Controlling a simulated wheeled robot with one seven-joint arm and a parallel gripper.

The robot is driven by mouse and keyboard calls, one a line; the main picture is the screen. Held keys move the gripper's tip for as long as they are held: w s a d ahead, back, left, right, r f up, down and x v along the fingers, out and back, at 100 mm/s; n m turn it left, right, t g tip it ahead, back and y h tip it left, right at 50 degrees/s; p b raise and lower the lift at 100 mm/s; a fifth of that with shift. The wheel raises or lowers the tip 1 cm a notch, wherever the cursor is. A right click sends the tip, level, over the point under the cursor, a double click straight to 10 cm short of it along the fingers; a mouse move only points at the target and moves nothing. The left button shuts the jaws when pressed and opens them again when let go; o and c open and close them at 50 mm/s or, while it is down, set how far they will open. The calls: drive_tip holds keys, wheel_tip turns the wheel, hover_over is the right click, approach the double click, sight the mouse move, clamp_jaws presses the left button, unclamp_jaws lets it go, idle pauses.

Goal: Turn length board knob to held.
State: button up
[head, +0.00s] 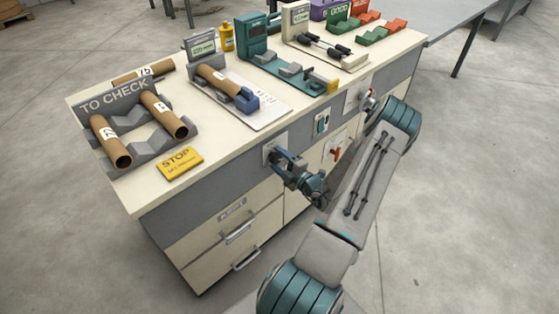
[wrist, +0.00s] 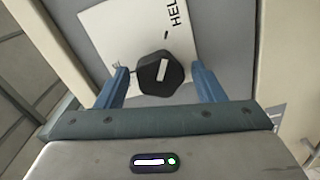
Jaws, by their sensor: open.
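The length board knob (wrist: 152,84) is a dark knob with a white mark, on a white plate (wrist: 110,32) in the wrist view. Its white mark slants steeply, upper end to the right. Black lettering beginning "HEL" stands at the plate's upper right; the rest is cut off. My gripper (wrist: 160,76) is open, with one blue finger left of the knob and one right, and gaps showing on both sides. In the head view my gripper (head: 282,160) is at the bench's front panel, over the pale plate (head: 267,153); the knob is hidden there.
The bench front also carries a teal switch (head: 321,124), a red lever (head: 337,151) and a red-handled control (head: 368,100) right of my gripper. Drawer handles (head: 238,232) protrude below.

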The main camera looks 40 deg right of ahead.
drive_tip(key=s+d+b, duration=0.1)
drive_tip(key=s, duration=1.2)
drive_tip(key=shift+s, duration=0.35)
drive_tip(key=w+a+r+n+g+y+p, duration=0.1)
drive_tip(key=w+a+r+n+g+y, duration=0.1)
drive_tip(key=a+r+n+g+y, duration=0.75)
drive_tip(key=w+a+r+n+g+y+p, duration=0.1)
drive_tip(key=a+r+n+g, duration=0.4)
drive_tip(key=a+n, duration=1.05)
drive_tip(key=s+a+r+n+h, duration=0.1)
drive_tip(key=r+n+h, duration=0.3)
drive_tip(key=n, duration=0.6)
drive_tip(key=s+a+r+n+h+p, duration=0.1)
drive_tip(key=s+a+r+n+h, duration=0.1)
drive_tip(key=r+n, duration=0.4)
drive_tip(key=s+a+r+n+h, duration=0.2)
drive_tip(key=s+r+n+h, duration=0.3)
drive_tip(key=n, duration=0.9)
drive_tip(key=shift+a+g+h, duration=0.25)
drive_tip(key=shift+g+h, duration=0.1)
